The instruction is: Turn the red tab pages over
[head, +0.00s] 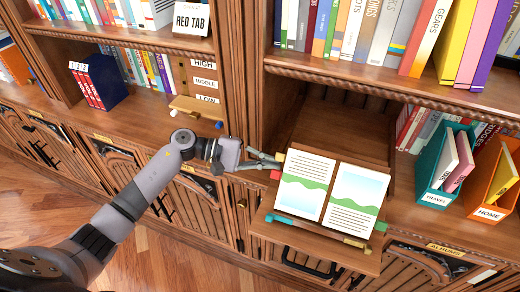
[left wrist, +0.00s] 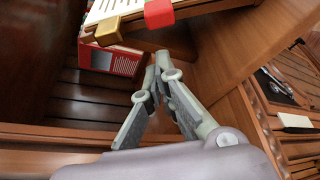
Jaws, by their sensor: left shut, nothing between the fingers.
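An open book (head: 304,186) lies on a tilted wooden stand, with text and green-and-blue pictures on both pages. At its left edge are a red tab (head: 275,175) and a yellow tab (head: 280,157). The left wrist view also shows the red tab (left wrist: 158,13) and the yellow tab (left wrist: 108,31). My left gripper (head: 281,160) is at the left edge of the book, beside these tabs. In the left wrist view its fingertips (left wrist: 163,62) meet, empty, below the red tab and apart from it. My right gripper is not in view.
A "RED TAB" card (head: 191,18) stands on the upper shelf. Teal (head: 433,185) and orange (head: 487,205) holders stand at right. Shelf uprights flank the stand.

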